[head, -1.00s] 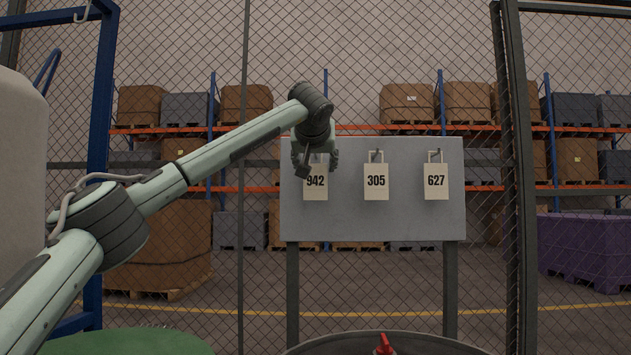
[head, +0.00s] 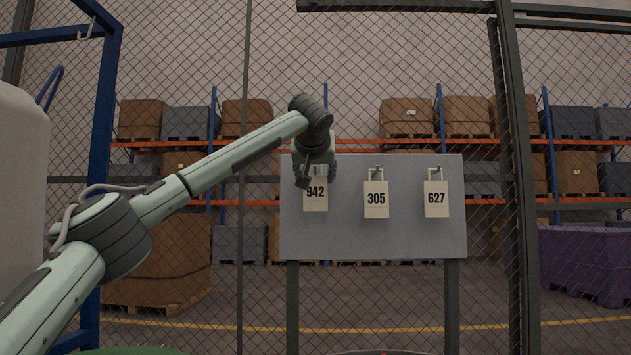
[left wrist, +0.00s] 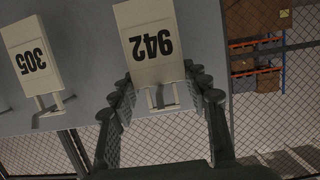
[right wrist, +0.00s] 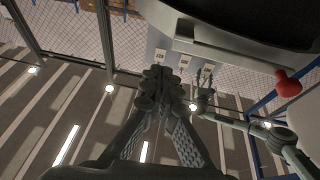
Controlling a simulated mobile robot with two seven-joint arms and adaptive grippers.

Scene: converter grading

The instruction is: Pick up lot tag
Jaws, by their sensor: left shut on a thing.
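The lot tag 942 (head: 315,199) is a cream tag with black digits and a pale loop on top, in front of the grey board (head: 420,240). My left gripper (head: 315,170) is at its top and shut on it. In the left wrist view the tag 942 (left wrist: 149,45) appears upside down, its loop between the fingers (left wrist: 160,100). I cannot tell whether the loop is clear of its hook. Tags 305 (head: 376,200) and 627 (head: 436,199) hang on hooks to the right. My right gripper (right wrist: 160,85) is shut and empty, away from the board.
A wire mesh fence (head: 260,100) with dark posts stands around the board. Racks with boxes (head: 407,117) and a purple crate (head: 590,262) are behind it. A blue frame (head: 103,140) stands at left. A red knob (right wrist: 288,83) shows in the right wrist view.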

